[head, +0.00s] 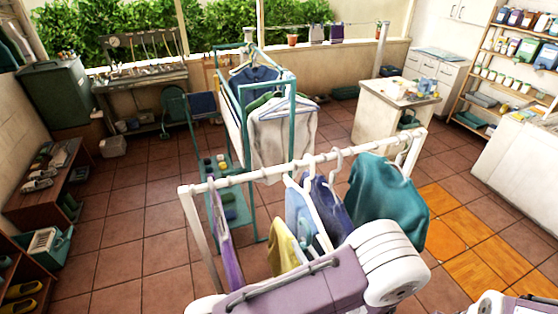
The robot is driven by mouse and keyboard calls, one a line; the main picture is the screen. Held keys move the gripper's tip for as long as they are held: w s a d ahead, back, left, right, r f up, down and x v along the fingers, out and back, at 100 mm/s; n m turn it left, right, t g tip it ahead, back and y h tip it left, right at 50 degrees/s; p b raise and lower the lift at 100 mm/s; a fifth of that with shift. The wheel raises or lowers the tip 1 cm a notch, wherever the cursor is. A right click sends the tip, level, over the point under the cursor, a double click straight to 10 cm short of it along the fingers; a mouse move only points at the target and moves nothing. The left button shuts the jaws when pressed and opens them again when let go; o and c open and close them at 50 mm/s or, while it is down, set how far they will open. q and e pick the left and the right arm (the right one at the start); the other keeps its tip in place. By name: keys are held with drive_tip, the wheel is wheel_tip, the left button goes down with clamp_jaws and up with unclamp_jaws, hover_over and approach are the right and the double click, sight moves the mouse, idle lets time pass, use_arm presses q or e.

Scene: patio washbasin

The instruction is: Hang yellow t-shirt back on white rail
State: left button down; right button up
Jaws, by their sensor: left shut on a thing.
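The yellow t-shirt (284,248) shows in the head view below the white rail (262,174), partly behind my left arm (300,283). Its upper edge sits lower than the other clothes, and I see no hook of its own on the rail. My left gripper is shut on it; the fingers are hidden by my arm. On the rail hang a purple garment (224,240) at the left, a light blue one (300,215), a dark blue one (330,205) and a teal sweater (385,195). My right gripper is out of view.
A teal-framed rack (292,110) with a grey-white shirt (283,135) stands behind the white rail. Wooden shelves (45,180) are at the left, a small table (385,115) at the back right. Tiled floor (130,230) lies clear at the left.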

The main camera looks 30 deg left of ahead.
sight(308, 236)
use_arm(q)
drive_tip(key=shift+r+p, duration=3.15)
drive_tip(key=shift+r, duration=1)
drive_tip(key=r+b+x, duration=0.2)
drive_tip(key=b+x, duration=0.1)
drive_tip(key=x, duration=1.1)
drive_tip(key=shift+w+a+r, duration=0.35)
drive_tip(key=shift+w, duration=0.1)
